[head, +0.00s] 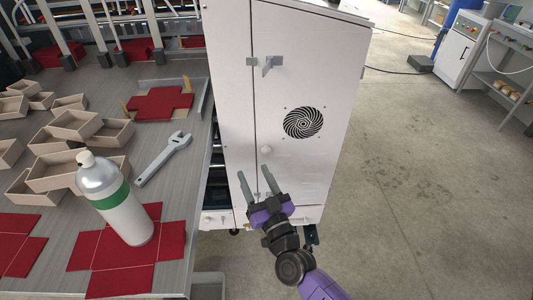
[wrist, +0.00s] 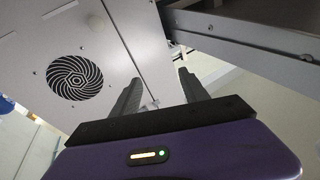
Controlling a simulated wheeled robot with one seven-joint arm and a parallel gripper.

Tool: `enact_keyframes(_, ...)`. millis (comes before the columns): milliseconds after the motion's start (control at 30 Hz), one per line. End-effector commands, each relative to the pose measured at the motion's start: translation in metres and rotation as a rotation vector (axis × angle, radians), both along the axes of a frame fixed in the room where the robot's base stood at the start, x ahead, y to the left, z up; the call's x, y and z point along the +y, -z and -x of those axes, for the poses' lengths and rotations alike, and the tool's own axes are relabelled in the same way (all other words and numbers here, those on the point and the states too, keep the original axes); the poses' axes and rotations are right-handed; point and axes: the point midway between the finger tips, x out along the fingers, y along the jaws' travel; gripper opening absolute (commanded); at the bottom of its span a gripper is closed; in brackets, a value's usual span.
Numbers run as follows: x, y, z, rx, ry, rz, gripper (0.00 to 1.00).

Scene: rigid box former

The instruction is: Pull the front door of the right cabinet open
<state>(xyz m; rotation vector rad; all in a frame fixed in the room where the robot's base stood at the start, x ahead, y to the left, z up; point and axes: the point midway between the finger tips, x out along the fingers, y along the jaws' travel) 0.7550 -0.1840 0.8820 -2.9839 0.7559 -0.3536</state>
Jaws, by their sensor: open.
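The right cabinet (head: 234,110) is a tall white box beside the worktable. Its front door (head: 303,75) looks shut; it has a round spiral vent (head: 303,122), a small round knob (head: 266,150) and a latch handle (head: 269,64) near its left edge. The vent also shows in the wrist view (wrist: 75,77). My gripper (head: 253,170) is open in front of the lower door, its fingers pointing at the cabinet just below the knob. In the wrist view my gripper (wrist: 159,77) has nothing clearly held; I cannot tell whether it touches the door.
The table (head: 180,180) at left holds a spray bottle (head: 118,205), a wrench (head: 163,158), red box blanks (head: 160,104) and several open boxes (head: 95,126). The table edge is close to my gripper's left. Open concrete floor (head: 420,170) lies to the right of the cabinet.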

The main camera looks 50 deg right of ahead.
Motion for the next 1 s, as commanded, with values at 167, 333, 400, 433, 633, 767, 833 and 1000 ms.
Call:
enact_keyframes(167,-0.060,0.017,-0.044,0.057,0.189,0.009,0.53)
enact_keyframes(333,-0.090,0.064,-0.046,0.222,0.320,0.032,0.53)
enact_keyframes(400,-0.095,0.082,-0.038,0.294,0.352,0.053,0.53)
enact_keyframes(433,-0.096,0.086,-0.035,0.317,0.363,0.063,0.53)
enact_keyframes(633,-0.101,0.088,-0.032,0.389,0.392,0.140,0.53)
enact_keyframes(767,-0.110,0.087,-0.040,0.392,0.395,0.148,0.53)
enact_keyframes(833,-0.118,0.088,-0.047,0.392,0.394,0.147,0.53)
enact_keyframes(1000,-0.139,0.088,-0.064,0.390,0.394,0.147,0.53)
